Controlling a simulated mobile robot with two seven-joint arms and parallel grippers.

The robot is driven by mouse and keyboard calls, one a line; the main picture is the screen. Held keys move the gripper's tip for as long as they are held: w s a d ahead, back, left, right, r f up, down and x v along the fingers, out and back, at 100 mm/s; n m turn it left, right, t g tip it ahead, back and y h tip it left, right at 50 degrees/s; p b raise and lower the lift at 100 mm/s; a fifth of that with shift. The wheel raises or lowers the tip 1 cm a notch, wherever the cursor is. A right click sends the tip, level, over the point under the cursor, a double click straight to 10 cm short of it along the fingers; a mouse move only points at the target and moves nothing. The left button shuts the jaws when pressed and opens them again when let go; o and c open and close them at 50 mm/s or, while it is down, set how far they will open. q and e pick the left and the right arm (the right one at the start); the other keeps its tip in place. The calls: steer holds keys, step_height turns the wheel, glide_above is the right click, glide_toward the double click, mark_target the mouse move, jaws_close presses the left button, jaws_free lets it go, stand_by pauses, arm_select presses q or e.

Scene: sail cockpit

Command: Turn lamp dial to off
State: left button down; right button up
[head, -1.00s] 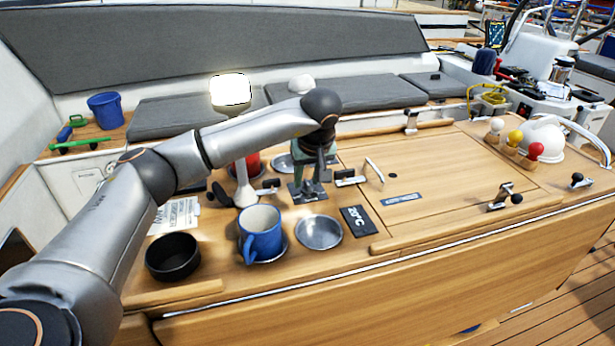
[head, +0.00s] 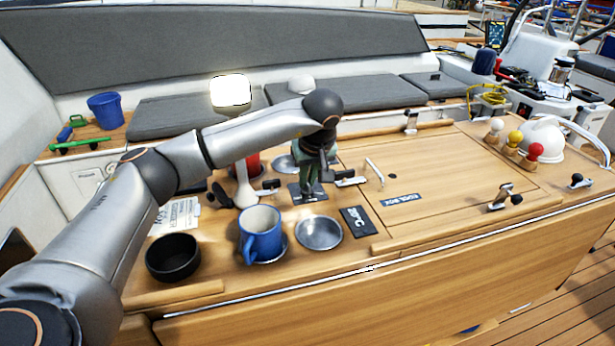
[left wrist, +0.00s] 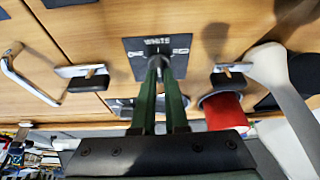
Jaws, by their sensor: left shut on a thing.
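My left gripper (head: 309,188) points straight down over a small dark plate (head: 296,198) on the wooden table. In the left wrist view the plate (left wrist: 135,48) carries the word "WHITE", and my green fingertips (left wrist: 158,64) are together at its middle. They are shut on the small lamp dial there, which the fingers mostly hide. My right gripper is in neither view.
A blue mug (head: 261,236), a black bowl (head: 173,257) and a metal dish (head: 318,232) stand in front of the gripper. A red cup (left wrist: 223,111) and metal latches (left wrist: 84,72) flank the plate.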

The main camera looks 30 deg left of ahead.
arm_select(q)
steer(key=shift+r+n+g+p, duration=0.2)
steer(key=shift+n+g+p, duration=0.2)
steer(key=shift+n+p, duration=0.65)
steer(key=n+g+y+p, duration=0.1)
steer(key=n, duration=0.3)
steer(key=shift+w+p, duration=0.1)
steer(key=shift+p, duration=0.2)
steer(key=shift+n+g+p, duration=0.5)
steer(key=shift+n+g, duration=0.2)
steer(key=shift+n, duration=0.55)
steer(key=shift+f+n+g+p, duration=0.15)
steer(key=shift+n+g+p, duration=0.3)
steer(key=shift+n, duration=1.05)
steer(key=c, duration=0.9)
jaws_free()
steer(key=shift+c, duration=0.2)
steer(key=b+v, duration=0.1)
steer(key=v, duration=1.1)
steer(key=shift+w+r, duration=0.25)
steer(key=shift+r, duration=0.05)
